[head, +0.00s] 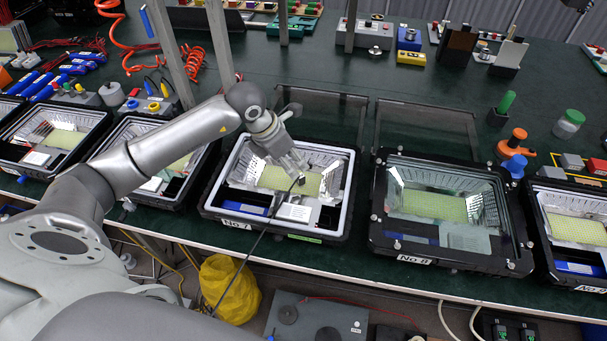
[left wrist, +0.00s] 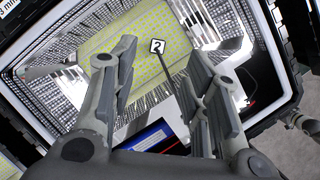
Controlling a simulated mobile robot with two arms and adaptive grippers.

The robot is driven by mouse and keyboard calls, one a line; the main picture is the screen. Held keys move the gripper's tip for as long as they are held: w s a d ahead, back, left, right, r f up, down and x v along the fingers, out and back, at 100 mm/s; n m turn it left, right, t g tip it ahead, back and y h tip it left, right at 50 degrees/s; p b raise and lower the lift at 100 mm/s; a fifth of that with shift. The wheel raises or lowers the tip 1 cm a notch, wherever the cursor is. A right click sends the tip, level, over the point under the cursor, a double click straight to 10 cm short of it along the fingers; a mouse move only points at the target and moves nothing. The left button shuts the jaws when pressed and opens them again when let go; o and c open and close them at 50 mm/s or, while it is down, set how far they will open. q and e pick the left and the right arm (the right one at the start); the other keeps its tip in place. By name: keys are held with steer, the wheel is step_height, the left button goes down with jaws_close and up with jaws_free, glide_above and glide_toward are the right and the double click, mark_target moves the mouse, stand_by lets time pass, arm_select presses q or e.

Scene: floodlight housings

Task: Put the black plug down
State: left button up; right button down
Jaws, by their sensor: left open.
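My left gripper (head: 294,170) reaches down over the open floodlight housing marked No 7 (head: 212,205). In the left wrist view its two fingers (left wrist: 165,85) stand apart with a clear gap between them. A thin black cable (head: 262,235) rises from below the table's front edge across the housing to the fingertips. A small dark piece at its end, seemingly the black plug (head: 300,181), lies close to the fingertips. In the left wrist view a white tag with a 2 (left wrist: 157,46) sits on the dark cable between the fingers. Whether anything touches the fingers is unclear. My right gripper is not in view.
A glass-covered housing marked No 8 (head: 376,243) stands to the right, and further housings line the front edge. Inside No 7 are a yellow LED panel (head: 270,179) and a blue box (head: 243,209). A yellow bag (head: 230,287) hangs below. The green tabletop behind has free room.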

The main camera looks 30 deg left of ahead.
mark_target(301, 176)
arm_select(q)
steer(key=x, duration=0.3)
steer(key=shift+f+p, duration=0.15)
steer(key=shift+p, duration=0.2)
steer(key=p+x, duration=0.1)
steer(key=x, duration=0.2)
steer(key=shift+a+f, duration=0.1)
steer(key=shift+f, duration=0.1)
steer(key=shift+w+f, duration=0.2)
steer(key=shift+f, duration=0.35)
steer(key=c, duration=0.4)
jaws_close()
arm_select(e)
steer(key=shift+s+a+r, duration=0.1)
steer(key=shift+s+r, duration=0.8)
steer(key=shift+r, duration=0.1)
